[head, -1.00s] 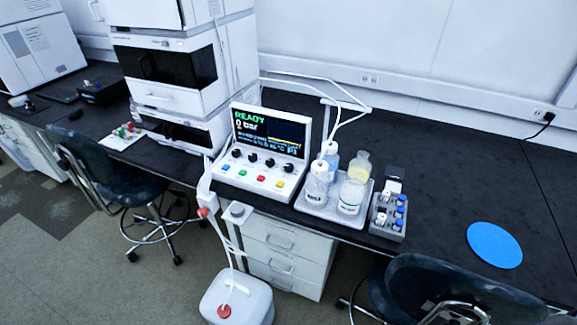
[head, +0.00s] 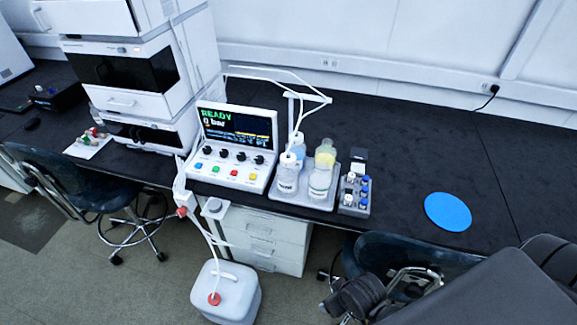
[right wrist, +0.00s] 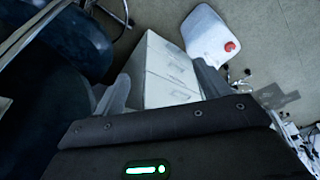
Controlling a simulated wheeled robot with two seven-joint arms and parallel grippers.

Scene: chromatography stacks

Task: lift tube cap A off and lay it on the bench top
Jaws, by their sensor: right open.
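A small grey rack (head: 347,210) on the bench, right of the bottle tray, holds several small tubes or vials with blue caps (head: 365,180) and white caps (head: 350,177). I cannot tell which is tube cap A; any lettering is too small to read. My right arm comes in at the lower right of the head view, in front of the bench and away from the rack. In the right wrist view my right gripper (right wrist: 160,75) is open and empty, with floor and a drawer unit beyond its fingers. My left gripper is not in view.
The black bench top (head: 400,165) is clear around a blue disc (head: 447,211). A tray (head: 300,202) of bottles and a control box (head: 232,175) reading READY stand left of the rack. A dark chair (head: 415,258) is at the bench front. A white canister (head: 225,290) stands on the floor.

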